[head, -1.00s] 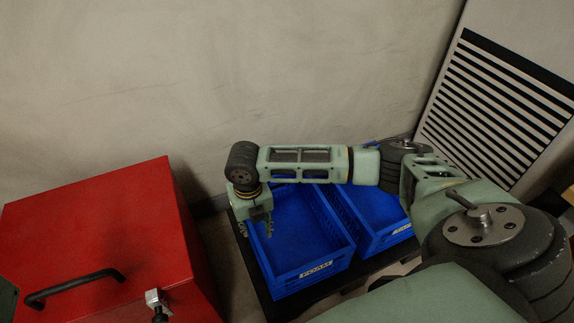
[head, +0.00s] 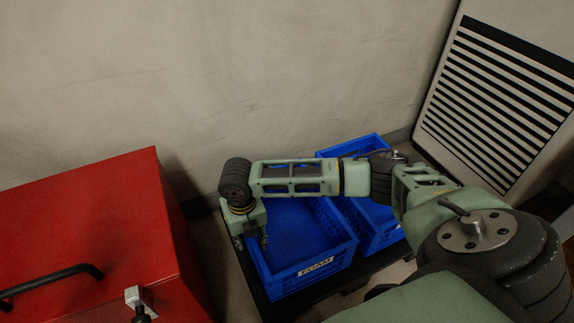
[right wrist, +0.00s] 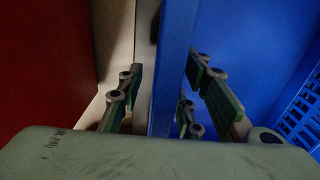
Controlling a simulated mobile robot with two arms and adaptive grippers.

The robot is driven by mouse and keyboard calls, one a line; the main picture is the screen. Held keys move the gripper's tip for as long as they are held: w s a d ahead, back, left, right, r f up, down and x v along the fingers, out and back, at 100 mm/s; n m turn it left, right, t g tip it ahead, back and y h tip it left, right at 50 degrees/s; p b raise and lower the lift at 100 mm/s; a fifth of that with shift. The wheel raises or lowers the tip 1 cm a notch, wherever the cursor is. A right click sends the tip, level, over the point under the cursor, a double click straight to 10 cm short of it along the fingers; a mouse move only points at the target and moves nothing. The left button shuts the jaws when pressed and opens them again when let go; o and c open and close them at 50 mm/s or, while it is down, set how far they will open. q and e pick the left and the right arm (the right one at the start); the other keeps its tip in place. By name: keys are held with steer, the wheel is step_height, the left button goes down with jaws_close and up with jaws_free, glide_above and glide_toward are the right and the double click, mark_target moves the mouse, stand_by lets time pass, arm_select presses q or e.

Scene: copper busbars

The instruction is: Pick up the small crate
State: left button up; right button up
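A blue crate (head: 290,281) with a FOAM label stands on a low dark platform. A second blue crate (head: 388,240) is beside it on the right, partly hidden by my right arm. My right gripper (head: 251,241) points down at the left rim of the FOAM crate. In the right wrist view, the crate's wall (right wrist: 173,65) runs between the fingers of my right gripper (right wrist: 166,98). The fingers stand apart, one side outside the wall and the other inside, with visible gaps. My left gripper is not in view.
A red box (head: 100,220) with a black handle stands left of the crates, with a narrow floor gap between. The dark platform (head: 247,278) carries the crates. A pale wall is behind, and a slatted panel (head: 490,105) is at the right.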

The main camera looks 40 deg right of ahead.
jaws_close()
steer(key=shift+r, duration=0.1)
stand_by(0.5)
